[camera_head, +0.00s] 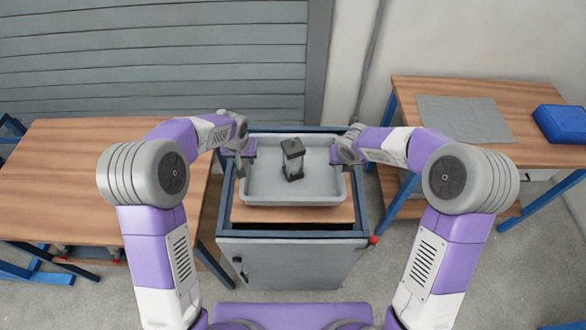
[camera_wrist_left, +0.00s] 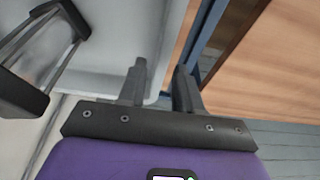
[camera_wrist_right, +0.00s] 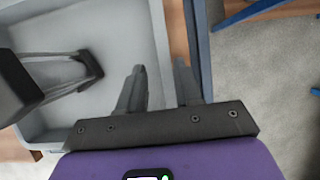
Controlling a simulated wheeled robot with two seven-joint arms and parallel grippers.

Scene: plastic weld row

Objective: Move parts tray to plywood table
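The parts tray (camera_head: 263,197) is a shallow light-grey tray at the middle of the head view, over a blue-framed cabinet. A dark caged block (camera_head: 293,160) stands in it. My left gripper (camera_head: 240,162) is at the tray's left wall, fingers either side of the rim with a narrow gap (camera_wrist_left: 160,75). Wood-topped tables stand left (camera_head: 80,170) and right (camera_head: 440,86); I cannot tell which is the plywood one.
The cabinet (camera_head: 290,262) has a wooden top and a raised blue frame around the tray. The left table top is bare. The right table carries a grey mat (camera_head: 465,119) and a blue bin (camera_head: 560,124). Grey floor shows between cabinet and right table.

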